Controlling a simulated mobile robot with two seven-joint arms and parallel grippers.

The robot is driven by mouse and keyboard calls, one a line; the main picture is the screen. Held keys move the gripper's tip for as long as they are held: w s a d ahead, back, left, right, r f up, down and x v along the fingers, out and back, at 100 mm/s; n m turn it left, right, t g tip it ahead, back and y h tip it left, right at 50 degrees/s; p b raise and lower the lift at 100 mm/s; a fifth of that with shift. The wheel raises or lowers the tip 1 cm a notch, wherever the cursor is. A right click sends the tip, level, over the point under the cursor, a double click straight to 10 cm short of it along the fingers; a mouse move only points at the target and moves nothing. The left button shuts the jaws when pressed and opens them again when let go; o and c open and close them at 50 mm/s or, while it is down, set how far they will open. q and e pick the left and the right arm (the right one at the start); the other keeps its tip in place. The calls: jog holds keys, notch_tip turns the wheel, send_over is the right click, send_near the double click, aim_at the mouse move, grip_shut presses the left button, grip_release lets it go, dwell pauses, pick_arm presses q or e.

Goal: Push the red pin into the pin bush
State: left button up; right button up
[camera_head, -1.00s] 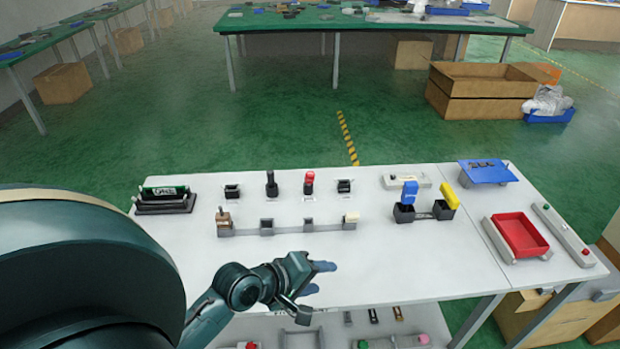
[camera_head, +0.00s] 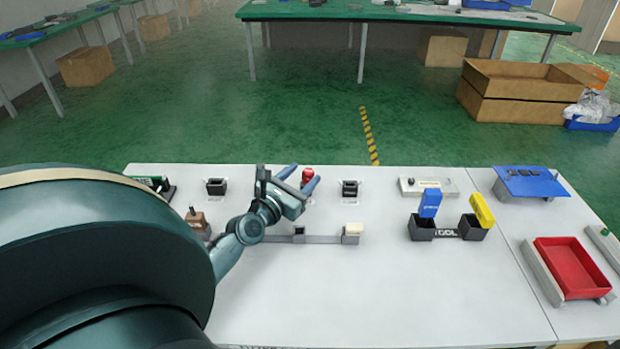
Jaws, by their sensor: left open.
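The red pin (camera_head: 308,172) stands in the back row of fixtures on the white table, with its red top showing. Its lower part and whatever it sits in are hidden behind my left gripper. My left gripper (camera_head: 301,180) is open, with its two blue-grey fingers pointing away from me, one on each side of the red top as seen here. I cannot tell whether they touch it. Which fixture is the pin bush is unclear. My right gripper is not in view.
Black sockets stand to the left (camera_head: 216,186) and right (camera_head: 350,188) of the pin. A low grey rail (camera_head: 318,239) with blocks runs in front. The table's front middle is clear.

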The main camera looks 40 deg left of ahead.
aim_at(312, 169)
pick_arm(q)
jog(key=w, duration=0.5)
jog(key=shift+a+f, duration=0.3)
jog(key=shift+a, duration=0.05)
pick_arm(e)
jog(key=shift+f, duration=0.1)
pick_arm(q)
jog(key=shift+c, duration=0.2)
